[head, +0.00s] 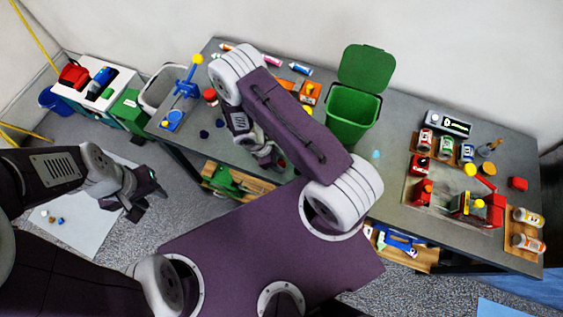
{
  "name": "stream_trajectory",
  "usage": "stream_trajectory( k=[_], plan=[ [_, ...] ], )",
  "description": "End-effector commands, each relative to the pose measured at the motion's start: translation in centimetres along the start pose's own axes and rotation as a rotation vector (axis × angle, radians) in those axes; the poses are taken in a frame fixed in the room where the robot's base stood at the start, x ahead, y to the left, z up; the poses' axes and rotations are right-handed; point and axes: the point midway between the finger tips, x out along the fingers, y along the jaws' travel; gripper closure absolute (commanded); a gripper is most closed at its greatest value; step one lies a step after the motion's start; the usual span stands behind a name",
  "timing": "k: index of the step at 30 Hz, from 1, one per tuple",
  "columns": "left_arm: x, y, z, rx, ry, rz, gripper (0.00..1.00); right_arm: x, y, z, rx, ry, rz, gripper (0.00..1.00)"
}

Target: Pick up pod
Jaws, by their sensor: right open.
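I cannot tell for sure which thing is the pod. Two small dark blue round pieces, one (204,134) and another (220,123), lie on the grey table left of my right gripper. My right gripper (268,158) is open, low over the table's front edge, and partly hidden behind its own purple arm. What lies directly under it is hidden. My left gripper (148,197) hangs over the floor at the left, away from the table; its fingers are too dark to judge their opening.
A green bin (352,113) with a raised lid stands on the grey table (400,120). A blue and yellow stand (185,88) is at the table's left end. Red blocks, cans and bottles crowd the right end. Small pieces lie on a white floor sheet (85,225).

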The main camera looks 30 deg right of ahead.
Motion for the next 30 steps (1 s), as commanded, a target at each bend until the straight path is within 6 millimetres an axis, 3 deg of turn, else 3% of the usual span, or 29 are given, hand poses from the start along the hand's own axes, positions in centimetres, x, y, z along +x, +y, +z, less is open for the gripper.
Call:
stream_trajectory(
  k=[2,6,7,20,30],
  plan=[
    [0.0,0.0,0.0,0.0,0.0,0.0,0.64,0.0,0.0,0.0,0.0,0.0,0.0,0.53],
    [0.0,0.0,0.0,0.0,0.0,0.0,0.64,0.0,0.0,0.0,0.0,0.0,0.0,0.92],
    [0.0,0.0,0.0,0.0,0.0,0.0,0.64,0.0,0.0,0.0,0.0,0.0,0.0,0.96],
    [-0.2,0.0,0.0,0.0,0.0,0.0,0.64,-0.3,0.0,0.1,0.0,0.0,0.0,0.97],
    [-3.0,0.1,-0.3,0.0,0.0,0.0,0.64,-3.5,0.1,1.2,0.003,0.0,-0.001,0.97]
  ],
)
